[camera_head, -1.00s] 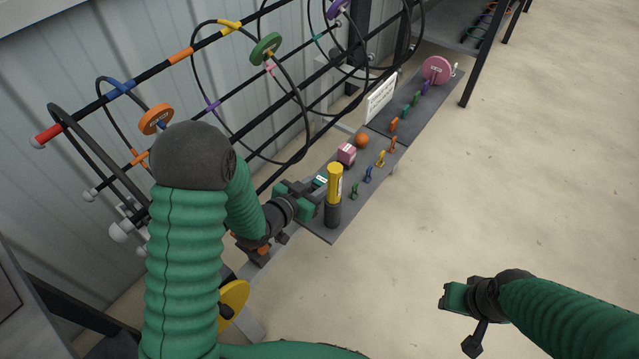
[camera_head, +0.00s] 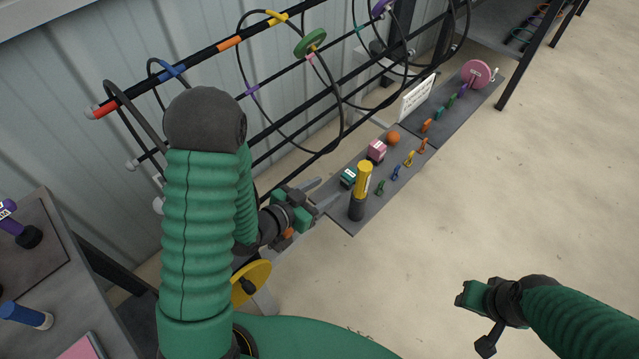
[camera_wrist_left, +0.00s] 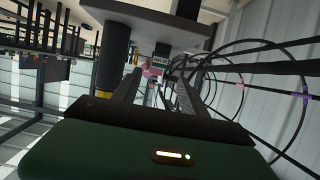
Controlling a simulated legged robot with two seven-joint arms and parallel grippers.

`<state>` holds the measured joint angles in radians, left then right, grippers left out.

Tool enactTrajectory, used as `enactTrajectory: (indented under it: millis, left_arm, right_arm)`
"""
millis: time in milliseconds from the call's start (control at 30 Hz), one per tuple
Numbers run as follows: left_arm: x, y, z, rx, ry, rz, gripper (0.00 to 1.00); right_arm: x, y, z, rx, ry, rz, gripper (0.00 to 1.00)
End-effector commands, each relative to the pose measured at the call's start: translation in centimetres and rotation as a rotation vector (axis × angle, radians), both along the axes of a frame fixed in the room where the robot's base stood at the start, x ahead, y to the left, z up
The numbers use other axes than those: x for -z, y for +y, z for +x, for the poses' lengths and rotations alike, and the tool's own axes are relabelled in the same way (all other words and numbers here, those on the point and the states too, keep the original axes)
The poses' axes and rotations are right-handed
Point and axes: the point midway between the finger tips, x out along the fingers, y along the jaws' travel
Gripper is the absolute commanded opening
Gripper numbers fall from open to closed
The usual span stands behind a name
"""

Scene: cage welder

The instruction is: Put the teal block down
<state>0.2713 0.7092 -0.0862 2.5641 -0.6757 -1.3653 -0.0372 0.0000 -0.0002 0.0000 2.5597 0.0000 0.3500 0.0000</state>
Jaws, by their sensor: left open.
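The teal block (camera_head: 348,177), with a white label, rests on the grey shelf board (camera_head: 343,222) near its left end, behind the yellow-and-black cylinder. My left gripper (camera_head: 322,193) is open and empty, just left of the block and apart from it. In the left wrist view the two fingers of my left gripper (camera_wrist_left: 155,84) stand apart, and the teal block (camera_wrist_left: 161,61) shows beyond them, small and upside down. My right gripper (camera_head: 472,297) hangs over the bare floor at the lower right; its finger opening does not show clearly.
The yellow-and-black cylinder (camera_head: 362,190) stands close in front of the block. A pink block (camera_head: 376,150), an orange ball (camera_head: 393,137) and several small coloured clips lie farther along. A black rail frame with cable loops (camera_head: 313,42) runs behind. The floor at right is clear.

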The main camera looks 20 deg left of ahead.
Motion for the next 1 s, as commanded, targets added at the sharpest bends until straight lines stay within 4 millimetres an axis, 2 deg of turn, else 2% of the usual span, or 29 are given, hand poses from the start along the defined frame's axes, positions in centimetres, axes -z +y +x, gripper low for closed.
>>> enactTrajectory:
  millis: [33, 167, 367, 500, 600, 667, 767, 900, 1000]
  left_arm:
    - [-1.2, 0.1, -0.4, 0.002, 0.005, -0.002, 0.5]
    - [-1.2, 0.4, -1.2, 0.002, 0.003, -0.001, 0.5]
    - [-0.7, 0.7, -1.3, -0.004, 0.035, 0.036, 0.5]
    - [-0.1, 1.9, -0.6, -0.052, 0.198, 0.158, 0.5]
    - [-0.4, 3.0, -1.2, -0.121, 0.35, 0.224, 0.5]
    - [-0.9, 3.4, -2.1, -0.165, 0.443, 0.246, 0.5]
    - [-2.1, 3.3, -4.7, -0.237, 0.611, 0.252, 0.5]
    - [-4.4, 1.5, -9.8, -0.302, 0.843, 0.211, 0.5]
    - [-5.3, 0.2, -12.4, -0.312, 0.944, 0.183, 0.5]
  right_arm:
    - [-2.4, 0.0, 0.0, 0.0, -0.001, 0.0, 0.36]
    - [-3.8, 0.0, 0.0, 0.0, 0.0, 0.0, 0.36]
    - [-4.2, 0.0, 0.0, 0.0, 0.001, 0.0, 0.36]
    - [-4.0, 0.0, 0.0, 0.0, 0.001, 0.0, 0.36]
    - [-4.0, 0.0, 0.0, 0.0, 0.001, 0.0, 0.36]
    - [-4.0, 0.0, 0.0, 0.0, 0.001, 0.0, 0.36]
    - [-4.0, 0.0, 0.0, 0.0, 0.001, 0.0, 0.36]
    - [-4.0, 0.0, 0.0, 0.0, 0.001, 0.0, 0.36]
    - [-4.0, 0.0, 0.0, 0.0, 0.0, 0.0, 0.36]
